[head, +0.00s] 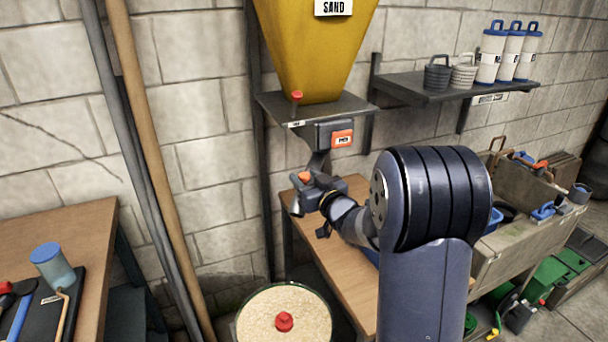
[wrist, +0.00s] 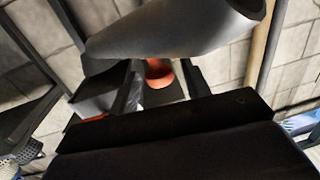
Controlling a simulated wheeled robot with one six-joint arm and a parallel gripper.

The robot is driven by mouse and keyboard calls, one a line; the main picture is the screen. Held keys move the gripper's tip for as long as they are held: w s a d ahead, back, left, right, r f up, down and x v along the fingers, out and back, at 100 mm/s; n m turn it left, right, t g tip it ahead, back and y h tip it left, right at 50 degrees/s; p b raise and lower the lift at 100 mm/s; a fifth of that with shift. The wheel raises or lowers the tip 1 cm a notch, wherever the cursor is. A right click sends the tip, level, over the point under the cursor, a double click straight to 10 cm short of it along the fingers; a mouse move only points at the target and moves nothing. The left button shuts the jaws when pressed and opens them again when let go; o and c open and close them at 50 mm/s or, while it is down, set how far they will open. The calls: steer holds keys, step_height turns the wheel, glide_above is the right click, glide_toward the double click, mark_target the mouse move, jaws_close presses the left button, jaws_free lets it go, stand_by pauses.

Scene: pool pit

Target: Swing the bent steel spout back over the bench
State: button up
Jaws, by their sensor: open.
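The bent steel spout (head: 319,160) comes down below the yellow sand hopper (head: 316,50). Its lower part is largely hidden by my gripper in the head view. In the wrist view the grey spout (wrist: 175,35) crosses the top of the picture, its open end at upper right. My gripper (head: 309,196) is open, close to the spout's lower part. In the wrist view an orange-red knob (wrist: 158,73) shows between my open fingers (wrist: 161,85); I cannot tell whether they touch it. The wooden bench (head: 335,262) stands below, partly hidden by my arm.
A round container of pale grain with a red knob (head: 284,300) stands front centre. A shelf (head: 455,90) with buckets and white canisters is at upper right. Crates (head: 520,235) fill the right side. Poles (head: 145,130) lean at left beside another wooden table (head: 60,232).

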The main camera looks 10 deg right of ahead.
steer(key=shift+w+a, duration=0.25)
steer(key=shift+w, duration=0.3)
jaws_close()
